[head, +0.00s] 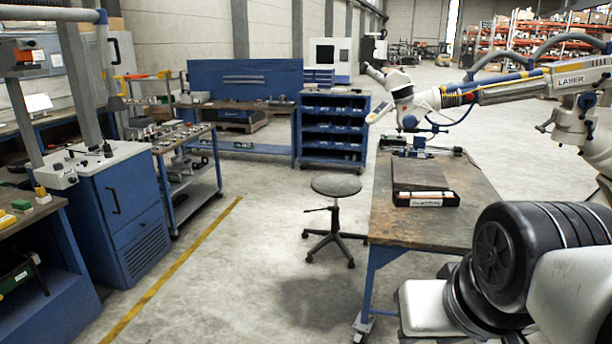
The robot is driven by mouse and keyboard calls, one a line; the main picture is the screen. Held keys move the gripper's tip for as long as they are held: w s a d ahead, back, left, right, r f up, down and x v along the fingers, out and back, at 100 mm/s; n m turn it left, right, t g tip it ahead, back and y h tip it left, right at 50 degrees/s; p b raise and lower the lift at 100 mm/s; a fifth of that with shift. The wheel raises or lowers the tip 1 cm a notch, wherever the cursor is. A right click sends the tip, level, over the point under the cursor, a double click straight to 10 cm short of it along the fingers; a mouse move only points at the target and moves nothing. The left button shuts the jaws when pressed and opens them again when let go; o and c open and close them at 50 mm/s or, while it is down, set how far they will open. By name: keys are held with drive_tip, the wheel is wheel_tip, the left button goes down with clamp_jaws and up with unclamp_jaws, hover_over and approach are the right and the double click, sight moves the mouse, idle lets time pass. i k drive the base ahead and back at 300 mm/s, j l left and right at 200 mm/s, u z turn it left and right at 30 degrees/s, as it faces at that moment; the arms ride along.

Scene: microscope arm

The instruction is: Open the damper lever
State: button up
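A jointed white arm (515,89) marked "LASER" reaches in from the right, above a brown-topped workbench. Its head (404,103), with an eyepiece-like tube, hangs over the bench's far end. I cannot make out a damper lever on this arm for sure. At the left, a grey and blue duct-like arm (107,62) hangs above a blue cabinet, with a small red part beside it; I cannot tell whether a damper lever is there. Dark rounded and white links of mine fill the lower right. My gripper cannot be seen.
The workbench (425,233) carries a small open box (426,199) and some devices at its far end. A round stool (336,186) stands left of it. A blue cabinet (135,215) and a cart (190,190) line the left.

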sight(104, 79)
drive_tip(key=i+j+u, duration=0.2)
drive_tip(key=u, duration=0.2)
drive_tip(key=i+j+u, duration=0.5)
drive_tip(key=u, duration=0.25)
drive_tip(key=i+u, duration=0.4)
drive_tip(key=i, duration=1.15)
drive_tip(key=i+z, duration=0.15)
drive_tip(key=i, duration=0.4)
drive_tip(key=i+j+z, duration=0.1)
drive_tip(key=i, duration=0.45)
drive_tip(key=i+j+z, duration=0.15)
drive_tip(key=i, duration=0.35)
drive_tip(key=j, duration=0.1)
